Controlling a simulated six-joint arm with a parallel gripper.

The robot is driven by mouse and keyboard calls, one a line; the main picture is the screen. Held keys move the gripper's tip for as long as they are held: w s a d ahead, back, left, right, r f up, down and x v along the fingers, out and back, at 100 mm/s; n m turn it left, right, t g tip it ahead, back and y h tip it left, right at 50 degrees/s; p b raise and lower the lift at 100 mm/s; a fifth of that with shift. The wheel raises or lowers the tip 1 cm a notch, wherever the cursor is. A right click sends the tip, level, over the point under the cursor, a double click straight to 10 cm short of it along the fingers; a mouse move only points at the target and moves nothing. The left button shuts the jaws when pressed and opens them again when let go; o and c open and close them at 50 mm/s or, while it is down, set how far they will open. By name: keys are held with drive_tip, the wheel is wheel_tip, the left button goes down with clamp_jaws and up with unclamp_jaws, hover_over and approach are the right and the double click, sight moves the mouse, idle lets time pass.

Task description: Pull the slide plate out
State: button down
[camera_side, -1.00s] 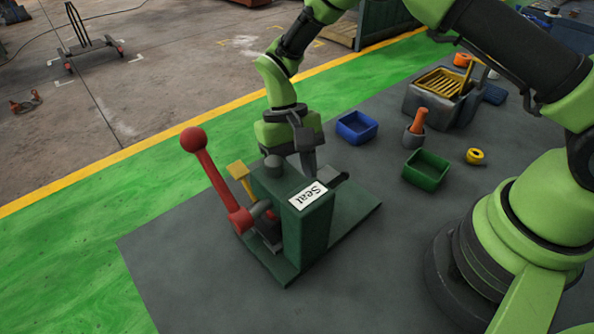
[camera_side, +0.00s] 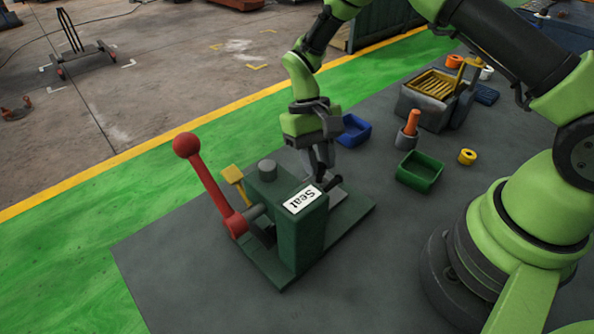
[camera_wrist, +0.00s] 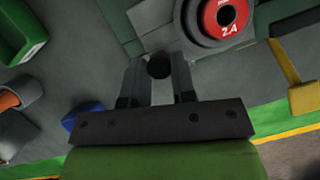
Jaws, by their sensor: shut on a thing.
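The dark green machine housing (camera_side: 298,240) labelled "Seat" stands on a flat green base plate (camera_side: 350,208). My gripper (camera_side: 325,180) points down just behind and to the right of the housing. In the wrist view my gripper (camera_wrist: 159,80) has its two grey fingers on either side of a dark round knob (camera_wrist: 159,66), shut on it. A grey flat piece (camera_wrist: 150,14) shows beyond the knob, beside a drum with a red disc (camera_wrist: 226,17); I cannot tell for certain whether it is the slide plate. In the side view the housing and fingers hide most of this part.
A blue tray (camera_side: 354,131), a green tray (camera_side: 420,170) and a yellow tape roll (camera_side: 467,157) lie behind and right. The mat in front right is clear.

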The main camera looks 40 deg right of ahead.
drive_tip(key=shift+d, duration=1.6)
drive_tip(key=c, duration=1.2)
unclamp_jaws()
drive_tip(key=shift+a, duration=0.1)
drive_tip(key=v, duration=1)
